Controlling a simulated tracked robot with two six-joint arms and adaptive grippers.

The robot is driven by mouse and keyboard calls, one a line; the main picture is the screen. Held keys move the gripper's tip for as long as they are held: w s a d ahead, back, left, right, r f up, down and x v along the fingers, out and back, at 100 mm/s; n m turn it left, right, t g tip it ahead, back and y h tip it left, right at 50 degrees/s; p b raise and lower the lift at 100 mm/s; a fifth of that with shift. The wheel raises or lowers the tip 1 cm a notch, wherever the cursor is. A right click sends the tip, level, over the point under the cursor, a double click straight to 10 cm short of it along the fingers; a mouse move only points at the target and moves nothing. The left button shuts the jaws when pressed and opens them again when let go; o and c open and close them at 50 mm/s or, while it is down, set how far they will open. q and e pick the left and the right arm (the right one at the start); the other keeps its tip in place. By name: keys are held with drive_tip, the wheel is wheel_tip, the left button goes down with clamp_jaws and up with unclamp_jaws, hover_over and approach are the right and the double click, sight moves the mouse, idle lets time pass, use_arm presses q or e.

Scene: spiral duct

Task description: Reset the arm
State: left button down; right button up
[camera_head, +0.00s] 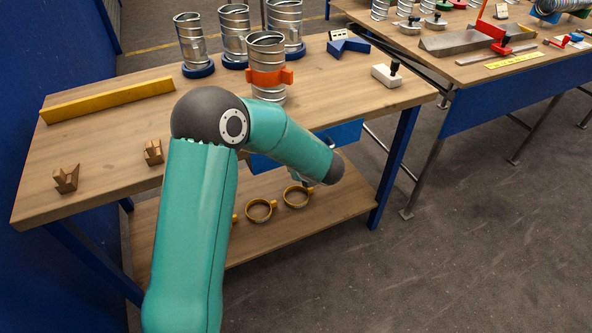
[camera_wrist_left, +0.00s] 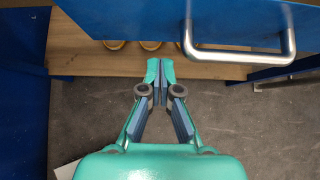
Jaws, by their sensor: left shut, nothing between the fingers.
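My left arm (camera_head: 195,220), teal with dark joints, rises from the bottom of the head view and bends right in front of the workbench. Its gripper is mostly hidden behind the forearm there. In the left wrist view, my left gripper (camera_wrist_left: 160,68) is shut and empty, its fingertips together. It points toward the lower shelf (camera_wrist_left: 110,66), below a blue drawer front (camera_wrist_left: 150,18) with a metal handle (camera_wrist_left: 240,52). My right arm and gripper are not in view.
The bench (camera_head: 110,140) holds metal spiral ducts, one in an orange clamp (camera_head: 270,77), a yellow bar (camera_head: 108,100) and wooden blocks (camera_head: 66,179). Yellow rings (camera_head: 260,211) lie on the lower shelf. A second table (camera_head: 470,70) stands right, with open floor (camera_head: 450,250) in front.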

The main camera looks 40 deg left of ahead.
use_arm(q)
drive_tip(key=v, duration=1)
drive_tip(key=s+d+f+n+g+h+p, duration=0.1)
drive_tip(key=s+d+f+n+h, duration=0.5)
drive_tip(key=s+d+f+n, duration=0.3)
drive_tip(key=s+d+f+n+g+h, duration=0.2)
drive_tip(key=s+d+f+n+h, duration=0.4)
drive_tip(key=f, duration=1.2)
drive_tip(key=s+d+n, duration=0.4)
drive_tip(key=d+n, duration=0.3)
drive_tip(key=n, duration=0.2)
drive_tip(key=shift+n+h+p, duration=0.3)
drive_tip(key=shift+n+p, duration=0.05)
drive_tip(key=shift+n, duration=0.05)
drive_tip(key=shift+s, duration=0.15)
